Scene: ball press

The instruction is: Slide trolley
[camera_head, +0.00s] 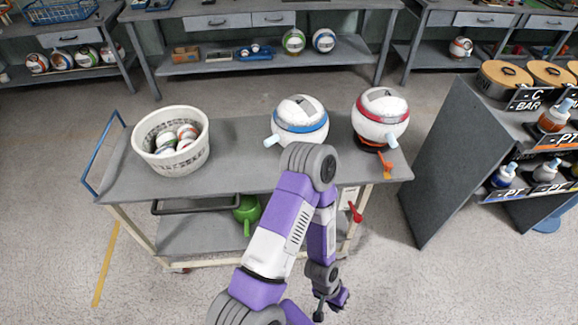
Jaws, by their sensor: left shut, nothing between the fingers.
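The trolley (240,165) is a grey two-shelf cart with pale legs, standing across the middle of the view. Its blue push handle (99,160) is at its left end. On its top are a white basket (168,158) with several balls, a white-and-blue round object (302,113) and a white-and-red one (380,108). A green object (246,212) lies on its lower shelf. My left arm rises in front of the trolley and bends down. My left gripper (331,304) is shut and empty, low in front of the trolley's right part. My right gripper is out of view.
A dark grey cabinet (440,170) stands right of the trolley with a narrow gap; its shelves hold bottles and lidded pots. Workbenches (250,50) with balls line the back. The floor is open at left, with a yellow line (106,265) on it.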

